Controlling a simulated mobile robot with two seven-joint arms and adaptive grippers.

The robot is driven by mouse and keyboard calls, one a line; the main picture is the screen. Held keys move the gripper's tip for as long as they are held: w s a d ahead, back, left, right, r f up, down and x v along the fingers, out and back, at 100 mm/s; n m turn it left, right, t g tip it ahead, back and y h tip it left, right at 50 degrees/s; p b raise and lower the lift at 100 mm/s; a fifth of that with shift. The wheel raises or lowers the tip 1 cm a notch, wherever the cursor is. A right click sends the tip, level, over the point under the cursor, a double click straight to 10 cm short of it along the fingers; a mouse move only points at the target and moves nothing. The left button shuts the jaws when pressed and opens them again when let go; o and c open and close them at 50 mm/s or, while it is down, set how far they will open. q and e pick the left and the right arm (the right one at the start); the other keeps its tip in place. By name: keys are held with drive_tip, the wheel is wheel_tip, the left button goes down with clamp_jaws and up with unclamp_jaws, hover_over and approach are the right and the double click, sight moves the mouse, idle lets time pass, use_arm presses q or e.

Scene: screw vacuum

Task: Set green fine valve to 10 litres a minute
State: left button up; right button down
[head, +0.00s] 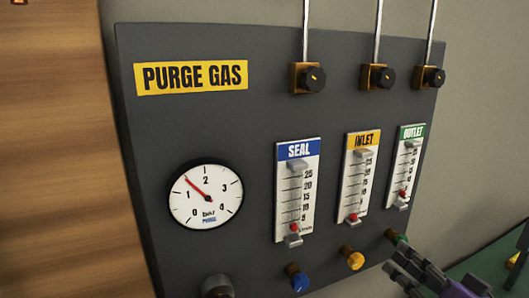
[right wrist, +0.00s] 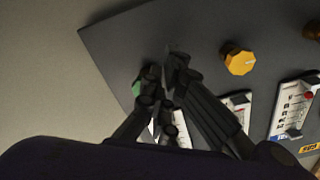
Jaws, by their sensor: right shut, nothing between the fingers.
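The green fine valve (head: 402,242) is a small knob at the lower right of the dark panel, below the green-labelled OUTLET flowmeter (head: 405,167). The flowmeter's red float (head: 403,193) sits low on its scale; its exact reading is too small to tell. My right gripper (head: 393,270) is shut and empty, just below and in front of the green knob. In the right wrist view, its dark fingers (right wrist: 163,66) are close beside the green knob (right wrist: 136,88) and partly cover it. I cannot tell whether they touch it. My left gripper is not in view.
The SEAL (head: 297,190) and INLET (head: 359,185) flowmeters have low floats, with a blue knob (head: 297,278) and a yellow knob (head: 352,258) below. Black knobs (head: 314,79) line the panel's top.

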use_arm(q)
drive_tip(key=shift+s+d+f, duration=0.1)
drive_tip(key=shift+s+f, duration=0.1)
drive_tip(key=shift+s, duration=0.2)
use_arm(e)
drive_tip(key=shift+w+r, duration=0.1)
drive_tip(key=shift+w, duration=0.05)
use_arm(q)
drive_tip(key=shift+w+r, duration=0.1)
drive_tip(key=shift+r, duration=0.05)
use_arm(e)
drive_tip(key=shift+d, duration=0.25)
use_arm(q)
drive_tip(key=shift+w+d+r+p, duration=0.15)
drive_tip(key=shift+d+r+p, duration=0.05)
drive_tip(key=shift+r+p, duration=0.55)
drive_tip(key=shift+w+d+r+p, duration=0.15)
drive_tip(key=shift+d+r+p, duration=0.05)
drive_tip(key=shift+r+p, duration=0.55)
use_arm(e)
drive_tip(key=shift+w+d+f, duration=0.15)
drive_tip(key=shift+d+f, duration=0.15)
drive_tip(key=shift+d, duration=0.15)
drive_tip(key=shift+w+d+f, duration=0.15)
drive_tip(key=shift+d+f, duration=0.1)
drive_tip(key=shift+d, duration=0.2)
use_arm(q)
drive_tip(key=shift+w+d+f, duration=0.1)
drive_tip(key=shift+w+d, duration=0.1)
